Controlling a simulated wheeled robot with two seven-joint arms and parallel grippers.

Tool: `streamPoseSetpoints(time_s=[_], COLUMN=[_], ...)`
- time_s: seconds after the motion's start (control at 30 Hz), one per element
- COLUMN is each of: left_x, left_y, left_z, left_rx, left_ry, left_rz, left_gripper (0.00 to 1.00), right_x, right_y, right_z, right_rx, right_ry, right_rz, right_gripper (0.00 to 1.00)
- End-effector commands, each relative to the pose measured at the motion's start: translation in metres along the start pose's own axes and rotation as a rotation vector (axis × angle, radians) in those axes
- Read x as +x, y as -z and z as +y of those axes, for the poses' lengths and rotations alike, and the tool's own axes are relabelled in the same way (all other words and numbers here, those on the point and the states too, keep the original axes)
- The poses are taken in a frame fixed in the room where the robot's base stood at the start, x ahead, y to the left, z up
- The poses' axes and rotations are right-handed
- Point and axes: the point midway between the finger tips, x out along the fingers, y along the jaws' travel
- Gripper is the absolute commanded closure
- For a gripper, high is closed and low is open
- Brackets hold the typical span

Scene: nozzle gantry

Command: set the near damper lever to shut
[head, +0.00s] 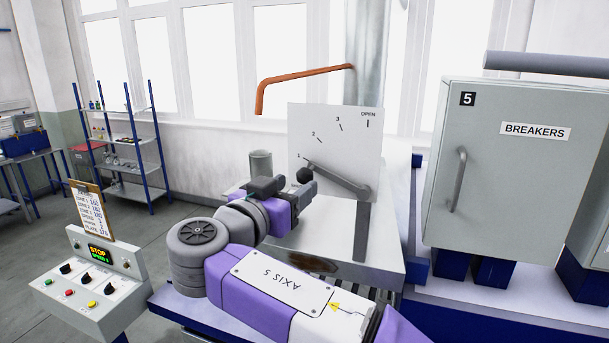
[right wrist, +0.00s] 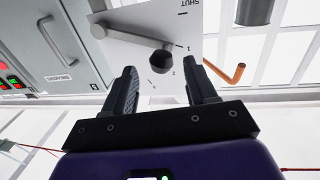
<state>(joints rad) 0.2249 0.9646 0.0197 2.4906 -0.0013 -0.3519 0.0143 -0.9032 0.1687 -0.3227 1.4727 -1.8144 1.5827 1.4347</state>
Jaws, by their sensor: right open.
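The damper lever (head: 340,178) is a grey bar on an upright pale plate (head: 330,140) marked 1, 2, 3 and OPEN. It points at about mark 1, with a black knob (head: 304,175) at its free end. In the right wrist view the lever (right wrist: 125,35), the knob (right wrist: 161,58) and the word SHUT at the plate's edge (right wrist: 200,18) show. My right gripper (head: 287,188) is open beside the knob; in the right wrist view its fingers (right wrist: 162,80) stand on either side, with the knob just ahead, apparently not gripped. My left gripper is not in view.
A grey breaker cabinet (head: 545,190) stands to the right. A control box (head: 92,285) with a STOP display is at lower left. A copper pipe (head: 305,73) runs behind the plate. A grey cylinder (head: 261,163) stands left of the plate. Shelves (head: 122,140) are farther back.

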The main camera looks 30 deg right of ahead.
Motion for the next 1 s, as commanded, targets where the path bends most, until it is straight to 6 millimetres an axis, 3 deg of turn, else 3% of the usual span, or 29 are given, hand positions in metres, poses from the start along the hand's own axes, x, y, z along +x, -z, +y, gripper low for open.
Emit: streamPoseSetpoints(time_s=[0.3,0.67,1.0], left_x=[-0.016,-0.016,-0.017], left_y=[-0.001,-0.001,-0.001], left_z=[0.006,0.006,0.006], left_rx=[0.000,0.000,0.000], left_ry=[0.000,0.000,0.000], left_rz=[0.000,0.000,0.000], left_gripper=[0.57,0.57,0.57], right_x=[0.046,0.053,0.053], right_y=[0.001,-0.002,-0.001], right_z=[0.000,-0.001,-0.001], right_rx=[-0.004,-0.004,-0.005], right_ry=[-0.001,0.003,0.003], right_rz=[-0.002,-0.003,-0.003], right_gripper=[0.43,0.43,0.92])
